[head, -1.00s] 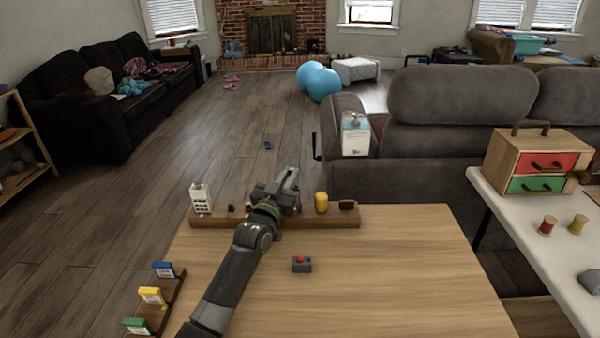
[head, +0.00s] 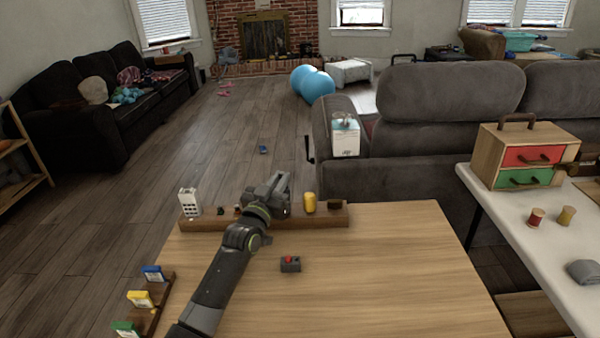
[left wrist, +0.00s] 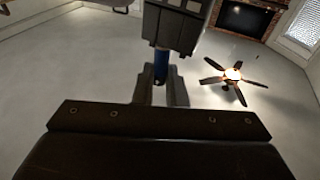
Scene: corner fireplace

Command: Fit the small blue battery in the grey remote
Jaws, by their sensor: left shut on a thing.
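My left gripper (head: 272,190) is over the wooden rack (head: 230,224) at the far edge of the table. In the left wrist view its fingers (left wrist: 160,90) are shut on the small blue battery (left wrist: 161,68), which stands out past the fingertips. A grey block with small openings (left wrist: 178,25) is right at the battery's far end; it may be the grey remote. I cannot tell whether the battery's end is inside it. In the head view my gripper hides the battery and this spot. My right gripper is not in view.
The rack also holds a white block (head: 188,202), a yellow cylinder (head: 309,202) and a brown block (head: 334,205). A grey box with a red button (head: 290,264) lies on the table (head: 380,280). Coloured cards stand at left. The table's right side is clear.

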